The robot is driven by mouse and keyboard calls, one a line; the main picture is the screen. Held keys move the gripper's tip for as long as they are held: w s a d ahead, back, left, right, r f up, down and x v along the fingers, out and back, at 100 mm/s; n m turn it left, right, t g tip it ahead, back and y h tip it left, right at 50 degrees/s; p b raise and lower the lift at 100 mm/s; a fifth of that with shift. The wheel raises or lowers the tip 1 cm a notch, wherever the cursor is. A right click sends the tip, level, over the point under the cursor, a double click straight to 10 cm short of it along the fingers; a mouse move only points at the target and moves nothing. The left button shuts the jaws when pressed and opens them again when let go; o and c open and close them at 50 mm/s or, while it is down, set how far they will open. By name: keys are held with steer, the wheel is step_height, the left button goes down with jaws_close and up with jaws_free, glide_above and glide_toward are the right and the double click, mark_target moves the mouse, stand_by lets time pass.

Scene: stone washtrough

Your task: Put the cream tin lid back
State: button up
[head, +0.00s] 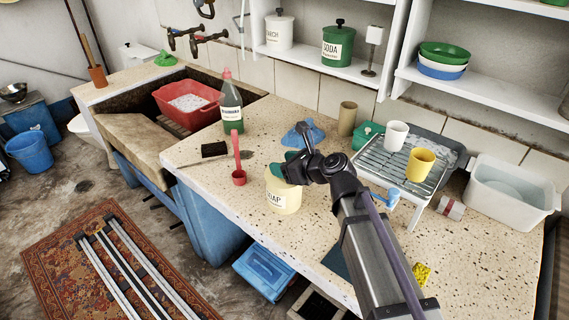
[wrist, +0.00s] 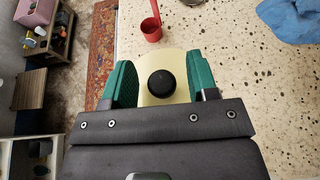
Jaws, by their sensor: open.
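The cream tin (head: 283,199), labelled SOAP, stands upright near the front edge of the speckled counter. My gripper (head: 285,172) is at its top, pointing down. In the wrist view, a cream lid (wrist: 160,60) with a round black knob (wrist: 161,83) lies between the green finger pads of my gripper (wrist: 161,80). The pads are apart, one on each side of the lid. Whether they touch it is unclear. My gripper hides the tin's top in the head view, so I cannot tell whether the lid sits flat on the tin.
A dish rack (head: 395,168) with two cups stands right of my arm. The counter's front edge is close.

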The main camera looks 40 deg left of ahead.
steer(key=shift+s+d+r+p, duration=0.1)
steer(key=shift+d+r+p, duration=0.2)
steer(key=shift+r+p, duration=0.2)
steer(key=shift+d+r+p, duration=0.25)
steer(key=shift+r+p, duration=0.15)
steer(key=shift+r, duration=0.1)
steer(key=w+p+v, duration=0.1)
steer(key=p+v, duration=0.2)
steer(key=v, duration=0.7)
steer(key=shift+s+d+p, duration=0.35)
steer(key=shift+s+d, duration=0.05)
steer(key=shift+f, duration=0.1)
